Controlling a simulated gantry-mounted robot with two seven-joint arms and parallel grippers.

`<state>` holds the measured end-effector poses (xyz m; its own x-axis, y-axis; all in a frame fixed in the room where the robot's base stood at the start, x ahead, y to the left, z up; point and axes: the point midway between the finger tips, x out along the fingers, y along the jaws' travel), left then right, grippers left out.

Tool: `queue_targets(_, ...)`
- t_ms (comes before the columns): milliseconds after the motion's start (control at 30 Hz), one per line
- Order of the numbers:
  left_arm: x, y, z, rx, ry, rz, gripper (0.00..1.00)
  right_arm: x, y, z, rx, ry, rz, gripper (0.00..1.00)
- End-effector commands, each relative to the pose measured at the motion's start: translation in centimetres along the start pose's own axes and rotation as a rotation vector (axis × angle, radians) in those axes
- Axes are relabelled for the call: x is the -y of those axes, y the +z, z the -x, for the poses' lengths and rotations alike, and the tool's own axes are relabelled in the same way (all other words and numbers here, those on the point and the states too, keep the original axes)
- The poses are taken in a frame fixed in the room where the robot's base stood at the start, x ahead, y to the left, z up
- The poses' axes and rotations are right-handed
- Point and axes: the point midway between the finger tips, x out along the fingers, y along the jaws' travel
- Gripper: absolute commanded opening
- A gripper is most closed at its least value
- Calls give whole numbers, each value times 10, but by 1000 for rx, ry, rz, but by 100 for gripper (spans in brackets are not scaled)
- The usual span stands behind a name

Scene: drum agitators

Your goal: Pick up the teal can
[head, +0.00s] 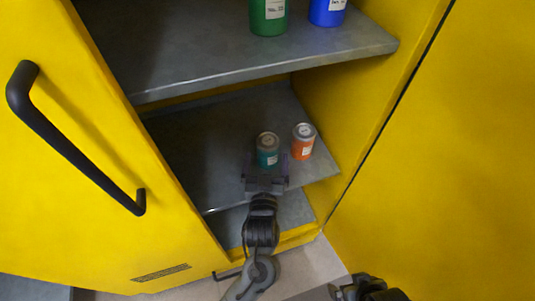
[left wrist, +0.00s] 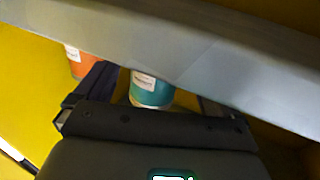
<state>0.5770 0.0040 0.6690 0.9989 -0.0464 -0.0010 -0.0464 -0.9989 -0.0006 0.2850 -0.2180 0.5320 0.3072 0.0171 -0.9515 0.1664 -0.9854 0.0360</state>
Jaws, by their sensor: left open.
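The teal can (head: 267,157) stands upright on the middle shelf of the yellow cabinet. It also shows in the left wrist view (left wrist: 152,90), below the edge of the shelf above. My left gripper (head: 266,168) is open at the front of the can. Its fingers reach along both sides of the can, with gaps visible in the wrist view; the fingertips are partly hidden. A dark part of my right arm (head: 367,290) shows at the bottom edge of the head view, and its jaws cannot be made out.
An orange can (head: 302,142) stands close to the right of the teal can. The upper shelf (head: 200,65), holding a green container (head: 268,15) and a blue one (head: 327,10), overhangs the space. A cabinet door with a black handle (head: 75,145) is at left. The middle shelf is clear to the left.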

Motion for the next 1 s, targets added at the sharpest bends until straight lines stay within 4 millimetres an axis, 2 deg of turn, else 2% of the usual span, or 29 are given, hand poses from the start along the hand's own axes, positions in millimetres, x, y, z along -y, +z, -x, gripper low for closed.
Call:
queue_targets(33,-1,5,-7,-3,0,0,96,1,4,-11,1,-2,-1,100)
queue_targets(200,-3,4,-26,-2,-1,1,96,2,8,-25,2,-5,-4,100)
queue_targets(367,-3,2,-36,-1,-1,0,96,3,10,-29,2,-5,-6,100)
queue_targets(600,-3,1,-36,1,0,1,96,3,9,-28,2,-5,-5,100)
queue_targets(667,-3,1,-36,1,0,1,89,3,9,-28,2,-5,-5,100)
queue_targets(1000,-3,1,-36,0,0,1,37,2,10,-28,3,-1,0,100)
